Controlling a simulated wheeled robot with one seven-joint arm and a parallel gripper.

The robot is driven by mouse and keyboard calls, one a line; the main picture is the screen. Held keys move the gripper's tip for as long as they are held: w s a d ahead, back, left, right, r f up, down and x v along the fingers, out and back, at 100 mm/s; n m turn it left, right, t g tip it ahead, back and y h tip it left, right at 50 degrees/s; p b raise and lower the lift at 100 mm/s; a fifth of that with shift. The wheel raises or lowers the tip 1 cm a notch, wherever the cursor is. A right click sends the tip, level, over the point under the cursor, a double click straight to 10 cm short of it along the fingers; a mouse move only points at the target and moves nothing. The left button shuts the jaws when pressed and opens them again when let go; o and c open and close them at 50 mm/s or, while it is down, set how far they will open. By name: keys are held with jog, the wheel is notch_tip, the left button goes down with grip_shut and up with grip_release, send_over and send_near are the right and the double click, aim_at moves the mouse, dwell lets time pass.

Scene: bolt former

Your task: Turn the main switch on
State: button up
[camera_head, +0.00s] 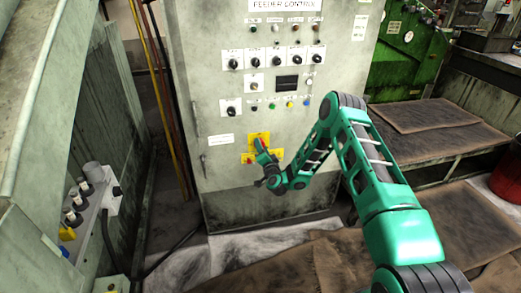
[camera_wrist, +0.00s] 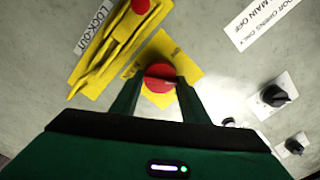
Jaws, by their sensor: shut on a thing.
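The main switch is a red round knob (camera_wrist: 159,78) on a yellow square plate (camera_wrist: 186,66), beside a label reading "MAIN OFF" in the wrist view. In the head view the yellow plate (camera_head: 249,157) shows low on the grey feeder control cabinet, partly hidden by my gripper. My gripper (camera_wrist: 155,92) has one finger on each side of the red knob and is shut on it. In the head view my gripper (camera_head: 262,147) reaches the cabinet front from the right.
A yellow lockout bracket (camera_wrist: 110,45) with a red part sits beside the switch. Black knobs (camera_wrist: 274,95) are on the panel to the right. In the head view, several knobs and buttons fill the cabinet (camera_head: 205,75) above. A grey machine side with a small switch box (camera_head: 98,195) stands at left.

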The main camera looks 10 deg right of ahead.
jog(key=m, duration=0.7)
jog(key=shift+d+f, duration=0.15)
jog(key=shift+d, duration=0.2)
dwell(0.4)
jog(key=o, duration=1)
jog(key=shift+w, duration=0.1)
jog(key=shift+o, duration=0.2)
jog(key=shift+a, duration=0.1)
jog(key=shift+a, duration=0.1)
jog(key=s, duration=1)
jog(key=shift+s, duration=0.3)
